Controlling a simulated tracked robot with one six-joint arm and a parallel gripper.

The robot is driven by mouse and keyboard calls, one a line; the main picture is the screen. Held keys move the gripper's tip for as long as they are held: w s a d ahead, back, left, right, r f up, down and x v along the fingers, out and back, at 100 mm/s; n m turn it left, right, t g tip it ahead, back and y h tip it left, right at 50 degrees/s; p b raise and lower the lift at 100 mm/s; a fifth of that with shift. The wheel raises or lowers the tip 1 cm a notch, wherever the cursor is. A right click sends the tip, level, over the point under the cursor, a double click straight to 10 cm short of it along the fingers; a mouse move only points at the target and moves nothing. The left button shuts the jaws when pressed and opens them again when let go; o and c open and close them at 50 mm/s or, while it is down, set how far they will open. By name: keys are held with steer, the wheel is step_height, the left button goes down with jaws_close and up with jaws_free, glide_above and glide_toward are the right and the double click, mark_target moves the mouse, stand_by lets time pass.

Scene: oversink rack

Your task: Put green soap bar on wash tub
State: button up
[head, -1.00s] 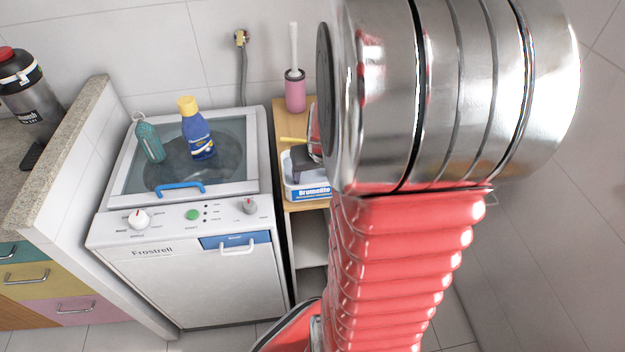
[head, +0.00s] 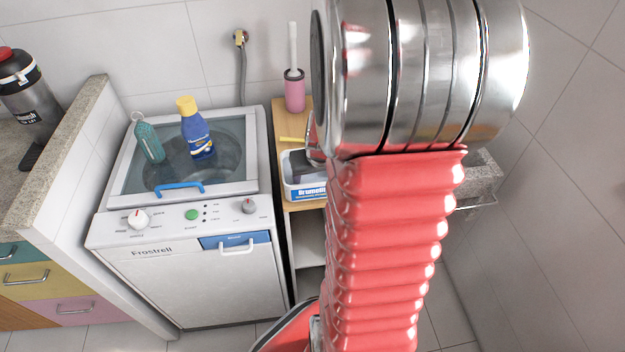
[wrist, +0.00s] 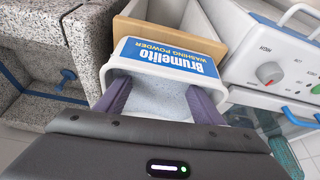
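I do not see a green soap bar in either view. A speckled grey stone basin, which looks like the wash tub, is at the left of the wrist view (wrist: 88,30); a piece of it shows behind my arm in the head view (head: 484,172). My gripper (wrist: 156,88) is open in the wrist view, its two purple-grey fingers apart over a white box of washing powder (wrist: 172,48). Pale powder shows between the fingers, and I see nothing held. In the head view my arm hides most of the gripper.
The washing-powder box stands on a wooden shelf unit (head: 291,115) beside the white washer (head: 190,285). On the washer's glass lid are a blue bottle (head: 198,140) and a teal bottle (head: 149,140). A pink brush holder (head: 294,92) stands behind the box.

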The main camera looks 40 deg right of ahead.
mark_target(313, 178)
steer(key=c, duration=1.1)
steer(key=shift+c, duration=0.2)
step_height(313, 178, up, 10)
stand_by(0.8)
